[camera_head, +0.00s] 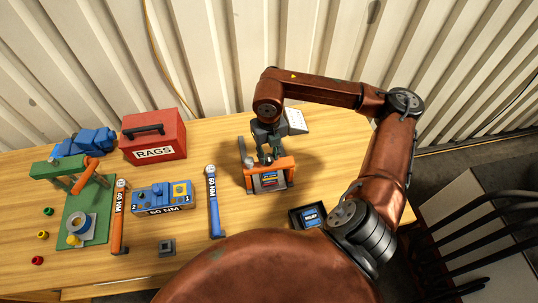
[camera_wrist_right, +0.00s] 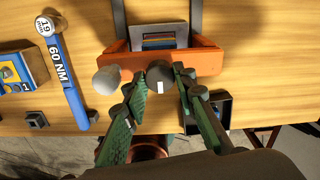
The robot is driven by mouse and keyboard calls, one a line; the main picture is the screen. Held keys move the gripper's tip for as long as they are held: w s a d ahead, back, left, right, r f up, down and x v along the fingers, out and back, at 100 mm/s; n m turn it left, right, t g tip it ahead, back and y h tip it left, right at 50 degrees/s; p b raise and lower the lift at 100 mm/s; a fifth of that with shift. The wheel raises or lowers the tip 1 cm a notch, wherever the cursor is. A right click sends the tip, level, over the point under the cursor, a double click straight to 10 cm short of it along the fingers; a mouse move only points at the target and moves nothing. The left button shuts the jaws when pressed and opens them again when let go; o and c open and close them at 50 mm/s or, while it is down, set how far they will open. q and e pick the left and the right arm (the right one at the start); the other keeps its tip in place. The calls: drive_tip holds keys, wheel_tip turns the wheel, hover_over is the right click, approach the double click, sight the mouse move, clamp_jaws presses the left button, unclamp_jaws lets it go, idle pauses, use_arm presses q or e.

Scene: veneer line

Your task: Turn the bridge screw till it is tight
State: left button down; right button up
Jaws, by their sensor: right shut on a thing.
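The orange bridge (camera_head: 283,164) spans a grey frame on the wooden table, with a small labelled piece behind or under it. It shows at the top of the right wrist view (camera_wrist_right: 205,60). The bridge screw, a dark round head with a white mark (camera_wrist_right: 160,76), stands at the front of the bridge. My right gripper (camera_head: 267,158) reaches down over the bridge and is shut on this screw head, its green-padded fingers on either side in the right wrist view (camera_wrist_right: 155,82). A paler grey knob (camera_wrist_right: 107,80) sits just left of the screw. My left gripper is not in view.
A blue 60 NM wrench (camera_head: 213,200) and a blue-yellow 60 NM box (camera_head: 163,197) lie left of the bridge. An orange 40 NM wrench (camera_head: 119,217), a green fixture (camera_head: 100,228) and a red RAGS box (camera_head: 153,136) are farther left. A dark tray (camera_head: 296,218) lies front right.

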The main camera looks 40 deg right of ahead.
sight(269, 157)
idle(0.5)
drive_tip(key=o, duration=1.1)
drive_tip(key=shift+o, duration=0.3)
wheel_tip(269, 157, up, 12)
